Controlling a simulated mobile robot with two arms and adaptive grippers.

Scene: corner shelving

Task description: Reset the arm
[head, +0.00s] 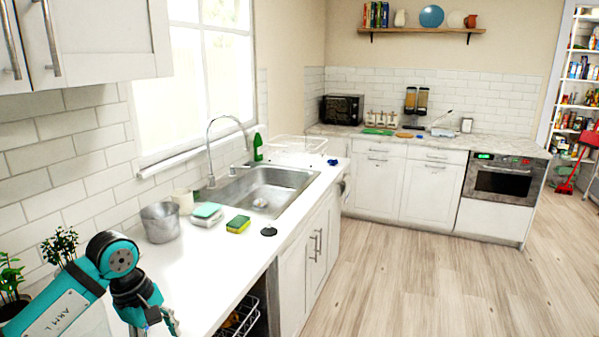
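My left arm, teal and black, comes in at the lower left, over the near end of the white counter. Its gripper (170,322) points down near the bottom edge of the head view. The fingers are small and partly cut off by the frame, so I cannot tell whether they are open or shut. I see no object held in them. My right arm and gripper are not in view.
The white counter (185,262) holds a metal bucket (160,222), sponges (238,224) and a sink (268,188). Potted plants (10,275) stand beside my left arm. An open dishwasher rack (240,320) is below the counter. The wooden floor (430,270) is clear.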

